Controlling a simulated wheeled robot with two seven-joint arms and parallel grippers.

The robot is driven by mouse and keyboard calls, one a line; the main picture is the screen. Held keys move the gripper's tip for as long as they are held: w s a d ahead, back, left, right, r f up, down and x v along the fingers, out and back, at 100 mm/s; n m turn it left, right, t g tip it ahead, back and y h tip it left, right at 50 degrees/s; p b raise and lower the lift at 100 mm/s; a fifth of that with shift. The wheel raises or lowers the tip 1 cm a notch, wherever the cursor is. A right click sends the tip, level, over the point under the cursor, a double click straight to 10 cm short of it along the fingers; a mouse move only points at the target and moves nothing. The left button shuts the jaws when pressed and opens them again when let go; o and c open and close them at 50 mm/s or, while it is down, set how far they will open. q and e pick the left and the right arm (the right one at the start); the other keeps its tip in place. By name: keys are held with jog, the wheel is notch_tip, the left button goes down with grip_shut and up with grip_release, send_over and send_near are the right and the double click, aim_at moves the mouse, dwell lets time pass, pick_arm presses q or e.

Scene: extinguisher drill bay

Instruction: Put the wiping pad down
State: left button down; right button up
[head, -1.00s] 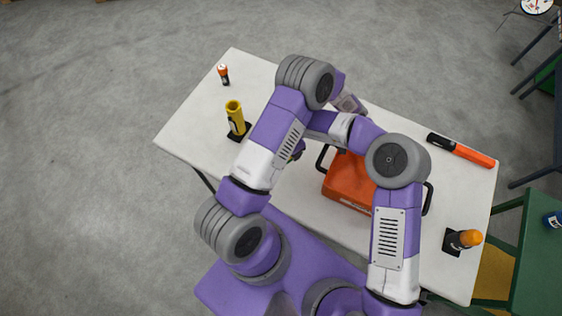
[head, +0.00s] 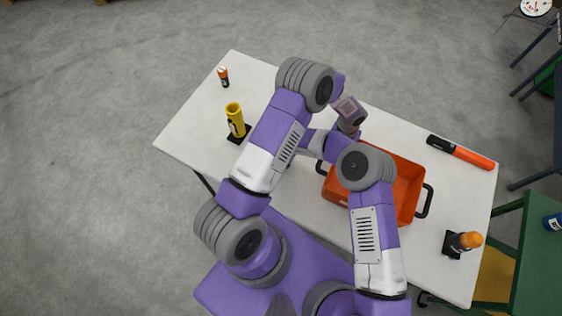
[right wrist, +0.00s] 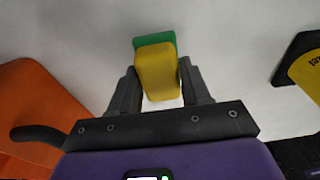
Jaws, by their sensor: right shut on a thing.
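The wiping pad (right wrist: 157,75) is yellow with a green layer and shows in the right wrist view. My right gripper (right wrist: 158,88) is shut on it, one dark finger on each side. The pad is over the pale tabletop; I cannot tell whether it touches. In the head view my left arm hides the right gripper and the pad. The fingers of my left gripper cannot be made out in the head view.
The white table (head: 190,125) holds an orange bin (head: 405,190), a yellow tube in a black stand (head: 235,115), a small orange-topped item (head: 223,77), a black and orange stick (head: 461,152) and an orange-capped item (head: 464,241). A green table (head: 540,270) stands at right.

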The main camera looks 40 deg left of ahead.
jog(key=shift+f, duration=1)
jog(key=shift+f, duration=0.2)
jog(key=o, duration=1)
jog(key=shift+r, duration=0.15)
jog(key=r, duration=0.4)
jog(key=s+r, duration=0.1)
jog(key=r, duration=0.7)
jog(key=shift+s+d, duration=0.15)
jog(key=shift+s, duration=0.1)
